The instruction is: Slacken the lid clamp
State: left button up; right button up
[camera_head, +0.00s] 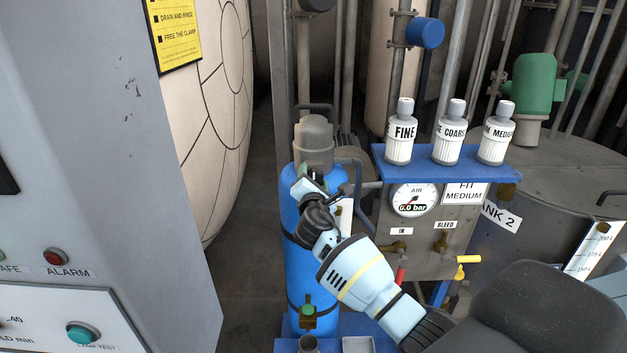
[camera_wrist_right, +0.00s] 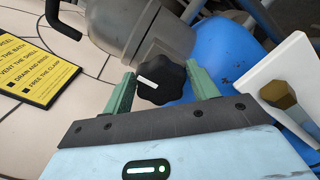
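A blue cylinder (camera_head: 299,273) stands upright with a grey cap (camera_head: 314,138) on top. In the right wrist view a black lobed knob (camera_wrist_right: 160,80) with a white mark sits on the side of the grey cap (camera_wrist_right: 140,30). I take this knob to be the lid clamp. My right gripper (camera_head: 311,182) is at the cap in the head view and hides the knob there. In the right wrist view its green fingers (camera_wrist_right: 163,83) stand apart, one on each side of the knob. I cannot tell whether they touch it. My left gripper is not in view.
Right of the cylinder, a blue shelf (camera_head: 440,171) holds three white bottles (camera_head: 447,134) above a panel with an air gauge (camera_head: 414,199) reading 0.0 bar. A grey control cabinet (camera_head: 130,150) stands at the left. A yellow sign (camera_head: 176,32) hangs behind it.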

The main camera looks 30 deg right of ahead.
jog(key=shift+o, duration=0.9)
jog(key=shift+s+a, duration=0.1)
jog(key=v, duration=0.7)
jog(key=shift+s, duration=0.3)
jog(key=shift+a, duration=0.1)
